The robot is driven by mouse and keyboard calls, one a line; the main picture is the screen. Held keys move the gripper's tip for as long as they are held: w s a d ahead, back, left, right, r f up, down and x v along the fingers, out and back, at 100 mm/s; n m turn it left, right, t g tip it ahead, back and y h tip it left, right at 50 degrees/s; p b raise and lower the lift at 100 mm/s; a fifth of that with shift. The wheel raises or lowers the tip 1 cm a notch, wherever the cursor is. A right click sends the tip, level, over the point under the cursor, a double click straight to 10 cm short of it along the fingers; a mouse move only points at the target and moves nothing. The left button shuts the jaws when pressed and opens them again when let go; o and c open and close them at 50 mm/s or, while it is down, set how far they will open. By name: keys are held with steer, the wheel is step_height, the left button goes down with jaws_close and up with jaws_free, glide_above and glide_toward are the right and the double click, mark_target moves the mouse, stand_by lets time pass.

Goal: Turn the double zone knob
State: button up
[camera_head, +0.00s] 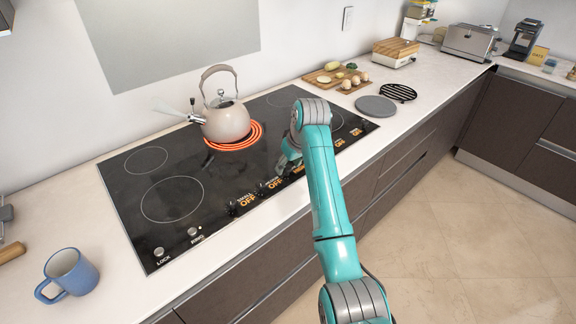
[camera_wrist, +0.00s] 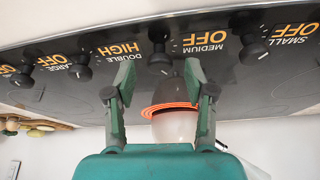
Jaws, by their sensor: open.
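The double zone knob (camera_wrist: 160,60) is a black knob on the front strip of the cooktop. The orange label beside it reads DOUBLE HIGH (camera_wrist: 120,50). In the wrist view, which is upside down, the knob shows between the two spread fingers of my gripper (camera_wrist: 158,78). The gripper is open and empty, with a gap to the knob on both sides in the picture. I cannot tell how far the fingertips are from it in depth.
The medium knob (camera_wrist: 252,50) and large knob (camera_wrist: 82,70) flank it, both labelled OFF. A kettle (camera_head: 226,121) stands on a glowing red burner (camera_head: 256,134) of the black cooktop (camera_head: 132,190). A blue mug (camera_head: 82,273) stands at the counter's near left.

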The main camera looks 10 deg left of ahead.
steer(key=shift+w+a+f, duration=0.15)
steer(key=shift+f, duration=0.35)
jaws_close()
